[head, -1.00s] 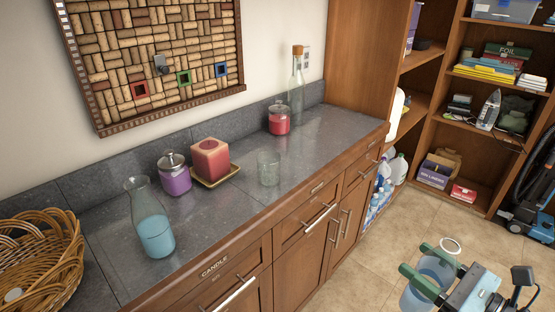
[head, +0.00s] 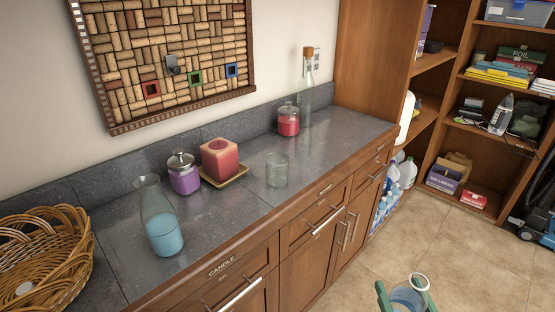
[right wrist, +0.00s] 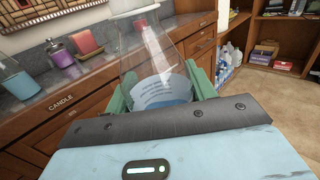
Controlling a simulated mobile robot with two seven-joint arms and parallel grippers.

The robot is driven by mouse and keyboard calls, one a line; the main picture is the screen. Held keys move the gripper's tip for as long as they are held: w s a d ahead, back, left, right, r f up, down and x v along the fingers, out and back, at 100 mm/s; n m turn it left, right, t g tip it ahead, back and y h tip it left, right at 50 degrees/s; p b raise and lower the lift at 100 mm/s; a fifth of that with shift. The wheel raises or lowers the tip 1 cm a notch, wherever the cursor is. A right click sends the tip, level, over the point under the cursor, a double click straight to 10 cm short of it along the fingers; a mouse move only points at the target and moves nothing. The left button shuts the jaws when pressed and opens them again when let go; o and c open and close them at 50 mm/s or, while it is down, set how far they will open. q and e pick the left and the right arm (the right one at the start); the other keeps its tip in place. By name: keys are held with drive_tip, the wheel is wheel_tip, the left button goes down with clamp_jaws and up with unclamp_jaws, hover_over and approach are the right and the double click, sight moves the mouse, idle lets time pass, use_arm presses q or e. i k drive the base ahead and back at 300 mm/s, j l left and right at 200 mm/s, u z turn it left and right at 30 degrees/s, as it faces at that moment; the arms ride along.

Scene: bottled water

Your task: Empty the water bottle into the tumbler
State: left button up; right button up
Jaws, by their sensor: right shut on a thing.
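My right gripper (head: 406,298) is at the bottom edge of the head view, over the floor in front of the counter. Its green fingers are shut on a clear glass water bottle (head: 411,296), a flared carafe with bluish water in its lower part. In the right wrist view the bottle (right wrist: 165,88) stands roughly upright between the fingers. The empty clear tumbler (head: 277,170) stands on the grey counter (head: 240,215), well away from the gripper, up and to the left. I cannot make it out in the right wrist view. My left gripper is not in view.
A similar carafe with blue liquid (head: 162,225) stands left on the counter. A purple jar (head: 184,177), a red candle on a tray (head: 220,158), a red jar (head: 288,122) and a corked bottle (head: 306,95) line the back. A wicker basket (head: 45,250) is far left. Counter around the tumbler is clear.

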sight(276, 164)
drive_tip(key=i+l, duration=0.25)
drive_tip(key=l, duration=0.15)
drive_tip(key=i+l, duration=0.5)
drive_tip(key=l, duration=0.25)
drive_tip(key=i+l+u, duration=0.1)
drive_tip(key=i+l, duration=0.15)
drive_tip(key=l, duration=0.15)
drive_tip(key=u, duration=1.35)
